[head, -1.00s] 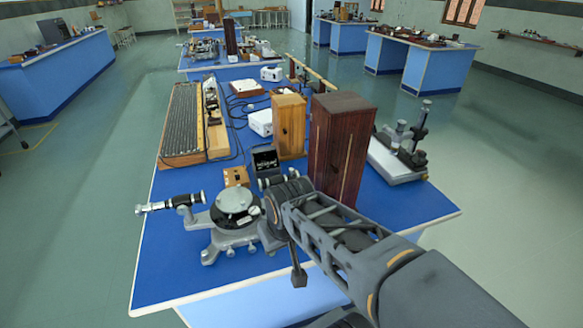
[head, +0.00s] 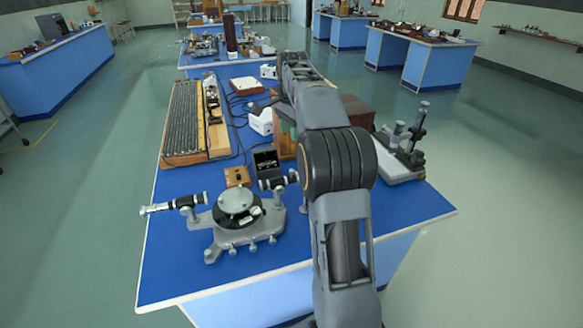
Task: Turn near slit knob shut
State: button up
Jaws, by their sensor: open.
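The near spectrometer (head: 240,222) stands on the front of the blue bench, with a grey base and a round dark table. Its black and silver telescope (head: 172,204) points left. A short dark tube (head: 272,183), seemingly the collimator, points right, and its right end lies close beside my arm in the picture. The slit knob is too small to make out there. My arm rises from the bottom, bends at a thick dark joint right of the spectrometer, and reaches up the picture. My gripper is not visible; it seems hidden behind my arm.
Behind the spectrometer are a small wooden block (head: 237,176) and a black box (head: 266,162). A long ribbed wooden unit (head: 184,120) lies at left. A dark wooden box (head: 358,112) is partly hidden by my arm. A metal stand (head: 404,150) is at right. The front left bench is clear.

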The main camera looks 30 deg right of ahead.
aim_at(292, 170)
jog(key=shift+m, duration=0.3)
notch_tip(292, 170, down, 14)
jog(key=shift+r, duration=0.1)
jog(key=shift+c, duration=0.2)
grip_shut()
dwell(0.4)
